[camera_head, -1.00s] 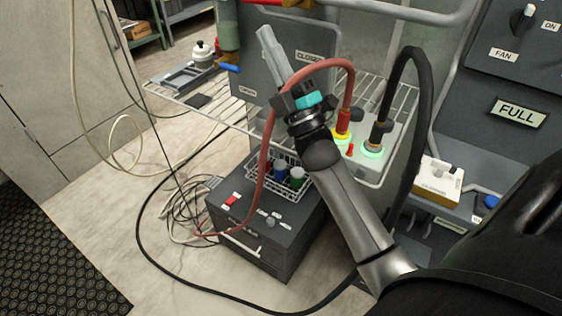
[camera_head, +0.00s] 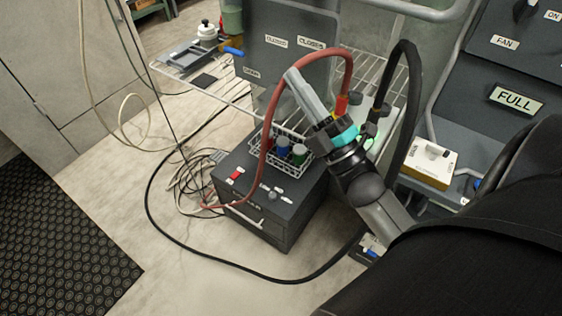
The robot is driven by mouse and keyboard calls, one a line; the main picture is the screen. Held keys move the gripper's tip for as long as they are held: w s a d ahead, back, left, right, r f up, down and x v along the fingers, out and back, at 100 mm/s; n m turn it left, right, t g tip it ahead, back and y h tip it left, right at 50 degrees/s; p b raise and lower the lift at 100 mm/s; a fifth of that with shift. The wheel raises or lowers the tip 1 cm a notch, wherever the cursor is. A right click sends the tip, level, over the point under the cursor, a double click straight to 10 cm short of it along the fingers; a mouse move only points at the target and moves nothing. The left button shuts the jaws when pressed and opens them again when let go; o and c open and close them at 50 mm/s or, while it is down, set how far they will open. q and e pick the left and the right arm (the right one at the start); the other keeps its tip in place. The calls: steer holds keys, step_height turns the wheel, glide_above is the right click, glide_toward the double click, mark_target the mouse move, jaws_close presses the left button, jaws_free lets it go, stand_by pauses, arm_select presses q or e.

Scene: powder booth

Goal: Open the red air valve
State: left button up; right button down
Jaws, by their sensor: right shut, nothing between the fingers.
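No red air valve clearly shows in the head view now. A grey panel (camera_head: 262,58) at the top middle bears small labels, one seeming to read CLOSED. A blue handle (camera_head: 232,51) sticks out at its left edge. A red hose (camera_head: 268,128) arches over to a red and yellow connector (camera_head: 341,104). My right gripper (camera_head: 291,75) comes in from the lower right. It is shut and empty, pointing up and left in front of the panel and under the hose's arch. My right wrist hides part of the connector area. My left gripper is not in view.
A dark box (camera_head: 235,205) with a wire basket (camera_head: 305,165) of small containers stands on the floor. A wire shelf (camera_head: 228,113), a black hose (camera_head: 411,90) and loose cables crowd the area. A grey rail (camera_head: 415,9) crosses the top. Open floor lies at left.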

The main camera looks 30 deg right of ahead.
steer(key=s+a+f+m+g+h, duration=0.1)
steer(key=a+f+m+g+h, duration=0.1)
steer(key=f+m+g, duration=0.6)
steer(key=a+f+m+g+h, duration=0.2)
steer(key=f+m+g+h, duration=0.15)
steer(key=f, duration=0.85)
step_height(320, 180, up, 19)
steer(key=w+d+n+t+p, duration=0.2)
steer(key=n+t+p, duration=0.8)
steer(key=n, duration=1)
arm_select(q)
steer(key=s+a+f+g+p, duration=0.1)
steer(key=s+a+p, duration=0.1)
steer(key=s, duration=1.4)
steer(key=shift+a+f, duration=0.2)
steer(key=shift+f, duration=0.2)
arm_select(e)
steer(key=w+d+r+t, duration=0.1)
steer(key=w+d+r, duration=0.1)
steer(key=w+r, duration=0.7)
steer(key=shift+w+d+h, duration=0.15)
steer(key=shift+w+h, duration=0.2)
steer(key=shift+w, duration=0.05)
